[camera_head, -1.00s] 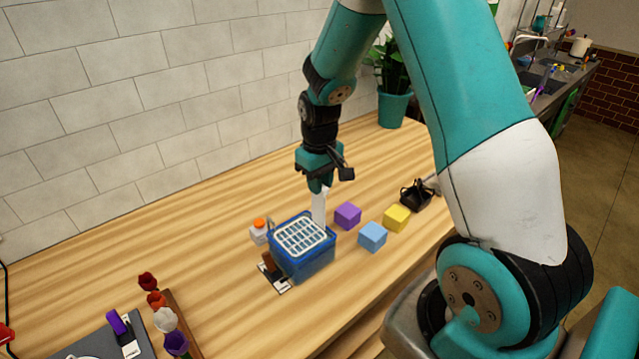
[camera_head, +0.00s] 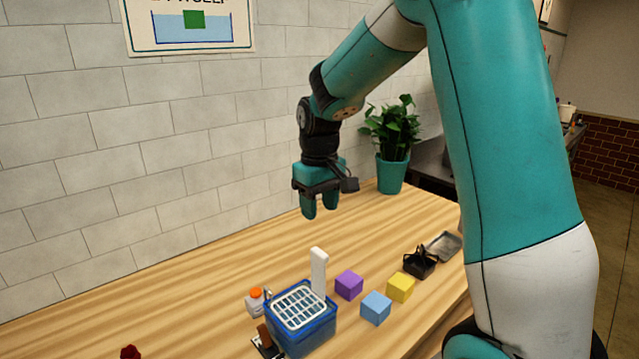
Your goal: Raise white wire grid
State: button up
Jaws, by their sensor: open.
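The white wire grid (camera_head: 299,307) lies across the top of a blue open box (camera_head: 304,344), level with its rim. A white upright handle (camera_head: 318,272) stands at the grid's back right edge. My gripper (camera_head: 319,207) is above and behind the box, pointing down, with its teal fingers apart and nothing between them. It is clear of the handle by a visible gap. What lies under the grid inside the box is hard to make out.
Purple (camera_head: 349,284), blue (camera_head: 376,307) and yellow (camera_head: 400,287) cubes stand right of the box. A small orange-capped container (camera_head: 256,300) stands at its left. A black basket (camera_head: 420,262), a grey tray (camera_head: 443,246) and a potted plant (camera_head: 392,144) are farther back.

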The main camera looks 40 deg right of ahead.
notch_tip(320, 180, up, 7)
jog(key=shift+b, duration=0.45)
jog(key=shift+f, duration=0.1)
jog(key=s+a+f+n+y+b, duration=0.2)
jog(key=s+a+f+n+b, duration=0.1)
jog(key=s+a, duration=0.8)
jog(key=s+a+f+n+y+b, duration=0.2)
jog(key=s+a+f, duration=0.4)
jog(key=s+a, duration=0.5)
jog(key=shift+s+a+n+b, duration=0.2)
jog(key=shift+s+n+b, duration=0.2)
jog(key=shift+n, duration=0.5)
jog(key=shift+c, duration=0.4)
